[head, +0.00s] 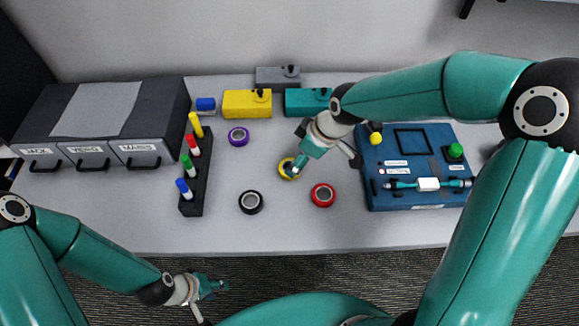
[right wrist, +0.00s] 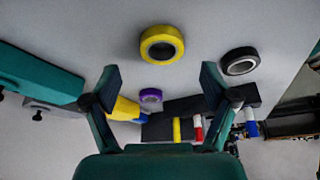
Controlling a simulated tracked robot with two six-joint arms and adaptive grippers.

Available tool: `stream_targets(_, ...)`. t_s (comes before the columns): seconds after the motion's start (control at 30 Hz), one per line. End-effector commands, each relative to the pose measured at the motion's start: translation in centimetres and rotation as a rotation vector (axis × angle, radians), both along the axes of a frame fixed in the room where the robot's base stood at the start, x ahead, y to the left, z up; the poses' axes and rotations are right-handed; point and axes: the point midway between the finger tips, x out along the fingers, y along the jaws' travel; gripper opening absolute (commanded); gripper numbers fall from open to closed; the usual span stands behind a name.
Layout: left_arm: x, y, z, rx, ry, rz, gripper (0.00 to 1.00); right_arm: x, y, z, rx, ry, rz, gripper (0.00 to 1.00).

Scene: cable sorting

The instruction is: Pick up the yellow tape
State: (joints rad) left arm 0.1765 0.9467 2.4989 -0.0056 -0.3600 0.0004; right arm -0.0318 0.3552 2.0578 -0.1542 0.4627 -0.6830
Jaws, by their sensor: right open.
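The yellow tape (head: 283,166) is a small roll lying flat on the grey table in the head view, partly hidden by my right gripper (head: 296,168). In the right wrist view the yellow tape (right wrist: 147,48) is wholly visible, beyond the fingertips and roughly centred between them. My right gripper (right wrist: 160,76) is open with nothing between its fingers, above the table and apart from the tape. My left gripper (head: 212,286) is low in the head view, over the dark floor in front of the table; its finger opening is too small to judge.
Black (head: 242,203), red (head: 314,196) and purple (head: 231,137) tape rolls lie around the yellow one. A black marker rack (head: 203,187) stands left, beside grey drawers (head: 110,105). A blue board (head: 400,201) lies right. Yellow (head: 240,105) and teal (head: 300,103) boxes stand behind.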

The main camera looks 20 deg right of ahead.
Motion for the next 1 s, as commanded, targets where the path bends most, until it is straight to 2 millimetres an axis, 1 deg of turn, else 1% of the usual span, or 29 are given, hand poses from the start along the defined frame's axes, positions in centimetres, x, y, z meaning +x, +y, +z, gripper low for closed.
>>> stream_targets(0.07, 0.0, 0.0, 0.3, 0.000, 0.000, 0.000, 0.40, 0.0, 0.2, -0.5, -0.001, 0.005, 0.001, 0.85)
stream_targets(0.23, 0.0, 0.0, 1.2, 0.000, 0.000, 0.000, 0.40, 0.4, 0.8, -2.7, 0.000, 0.007, 0.001, 0.85)
stream_targets(0.3, 0.0, 0.0, 1.2, 0.000, 0.000, 0.000, 0.40, 0.7, 1.1, -3.7, 0.000, 0.006, 0.001, 0.85)
stream_targets(0.4, 0.0, 0.0, 1.3, 0.000, 0.000, 0.000, 0.40, 0.9, 1.3, -4.5, 0.000, 0.003, 0.001, 0.85)
stream_targets(0.67, 0.0, 0.0, 1.2, 0.000, 0.000, 0.000, 0.40, 1.1, 1.4, -4.8, 0.001, 0.001, -0.001, 0.85)
stream_targets(0.77, 0.0, 0.0, 1.2, 0.000, 0.000, 0.000, 0.40, 1.0, 1.4, -4.8, 0.001, 0.001, -0.001, 0.70)
stream_targets(1.0, 0.0, 0.0, 1.2, 0.000, 0.000, 0.000, 0.40, 1.1, 1.4, -4.8, 0.001, 0.001, 0.000, 0.30)
